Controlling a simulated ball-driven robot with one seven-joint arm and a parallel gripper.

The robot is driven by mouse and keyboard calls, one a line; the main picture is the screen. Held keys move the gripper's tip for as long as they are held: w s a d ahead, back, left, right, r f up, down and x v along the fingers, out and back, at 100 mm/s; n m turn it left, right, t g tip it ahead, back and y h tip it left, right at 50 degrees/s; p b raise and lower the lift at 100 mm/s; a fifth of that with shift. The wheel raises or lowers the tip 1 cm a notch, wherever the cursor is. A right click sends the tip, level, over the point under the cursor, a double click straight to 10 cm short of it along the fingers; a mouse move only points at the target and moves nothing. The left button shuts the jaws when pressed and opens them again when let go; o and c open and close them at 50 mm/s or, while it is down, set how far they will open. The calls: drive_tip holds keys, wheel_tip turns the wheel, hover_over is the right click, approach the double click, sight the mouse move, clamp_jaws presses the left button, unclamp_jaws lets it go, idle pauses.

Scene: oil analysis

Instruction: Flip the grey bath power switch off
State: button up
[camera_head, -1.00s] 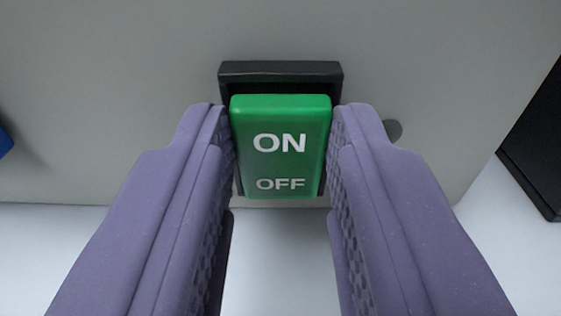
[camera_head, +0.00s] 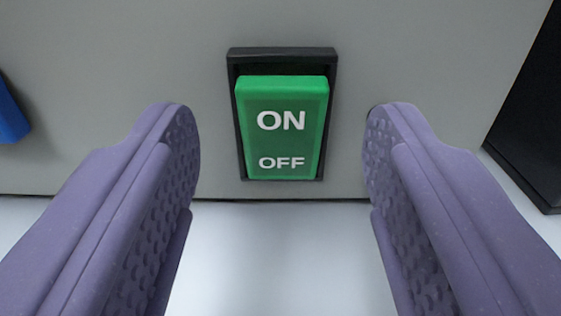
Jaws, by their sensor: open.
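The power switch (camera_head: 282,140) is a green rocker marked ON above and OFF below, set in a black frame on the grey bath (camera_head: 100,60) front panel. The rocker's top edge, above the ON label, stands out from the frame, and its lower end by the OFF label sits closer in. My gripper (camera_head: 281,115) is open and empty. One purple padded finger is to the left of the switch and the other to the right, both with a clear gap from it.
A blue part (camera_head: 11,115) shows at the left edge. A black object (camera_head: 530,125) stands at the right edge. The white surface (camera_head: 280,260) below the panel is clear between my fingers.

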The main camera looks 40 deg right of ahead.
drive_tip(key=p+v, duration=0.1)
drive_tip(key=v, duration=0.5)
drive_tip(key=shift+s+a, duration=0.25)
drive_tip(key=shift+s, duration=0.05)
